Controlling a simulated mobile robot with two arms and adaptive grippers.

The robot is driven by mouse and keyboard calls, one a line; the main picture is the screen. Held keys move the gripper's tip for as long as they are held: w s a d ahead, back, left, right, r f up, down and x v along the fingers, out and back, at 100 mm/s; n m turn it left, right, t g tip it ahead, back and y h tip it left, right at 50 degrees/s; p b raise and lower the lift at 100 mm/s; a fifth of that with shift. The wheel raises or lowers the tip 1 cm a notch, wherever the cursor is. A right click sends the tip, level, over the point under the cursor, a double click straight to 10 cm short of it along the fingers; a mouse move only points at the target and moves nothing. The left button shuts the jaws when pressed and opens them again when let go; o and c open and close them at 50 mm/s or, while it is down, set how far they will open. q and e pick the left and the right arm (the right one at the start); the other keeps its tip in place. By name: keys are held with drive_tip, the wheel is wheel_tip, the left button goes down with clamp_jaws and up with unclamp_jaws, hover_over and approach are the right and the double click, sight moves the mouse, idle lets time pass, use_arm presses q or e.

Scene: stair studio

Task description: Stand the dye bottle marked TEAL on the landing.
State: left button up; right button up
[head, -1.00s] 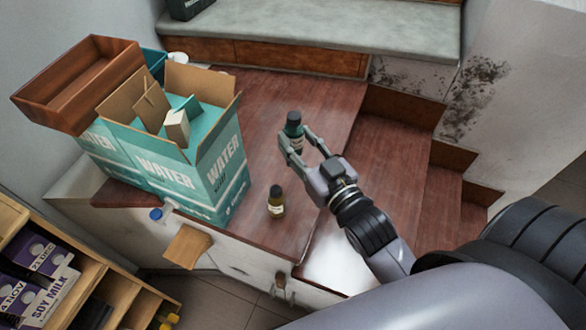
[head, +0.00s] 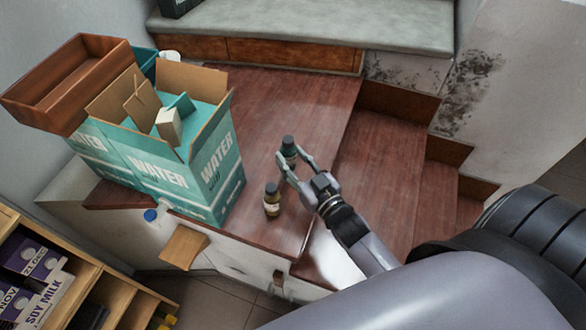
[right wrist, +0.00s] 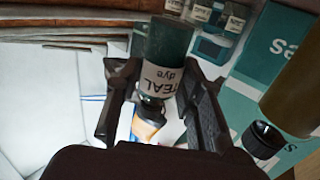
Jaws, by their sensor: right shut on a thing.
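The dye bottle marked TEAL (head: 289,147) is dark teal with a dark cap and a white label; its label reads TEAL dye in the right wrist view (right wrist: 168,42). My right gripper (head: 290,155) is shut on it, with one finger on each side. In the head view the bottle is about upright over the red-brown wooden landing (head: 270,100). I cannot tell whether its base touches the wood. The gripper hides its lower part. My left gripper is not in view.
An olive bottle (head: 272,200) with a black cap stands close by, near the landing's front edge. Open WATER cartons (head: 207,172) and a brown wooden tray (head: 70,75) crowd the left. Steps (head: 385,180) go down on the right. The landing's back middle is clear.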

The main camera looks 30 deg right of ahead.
sight(293, 169)
wheel_tip(293, 169, down, 3)
drive_tip(key=shift+f, duration=0.2)
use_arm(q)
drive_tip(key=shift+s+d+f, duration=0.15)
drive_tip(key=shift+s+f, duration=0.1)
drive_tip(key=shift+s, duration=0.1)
use_arm(e)
drive_tip(key=shift+f, duration=0.25)
drive_tip(key=shift+f, duration=0.1)
drive_tip(key=o, duration=1.3)
drive_tip(key=shift+f, duration=0.1)
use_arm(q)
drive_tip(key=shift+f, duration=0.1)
use_arm(e)
drive_tip(key=shift+s, duration=0.15)
use_arm(q)
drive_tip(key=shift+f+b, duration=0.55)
drive_tip(key=shift+b, duration=0.3)
use_arm(e)
drive_tip(key=s, duration=0.7)
drive_tip(key=s+d, duration=0.1)
drive_tip(key=s, duration=0.3)
drive_tip(key=shift+s+r, duration=0.2)
drive_tip(key=shift+s, duration=0.15)
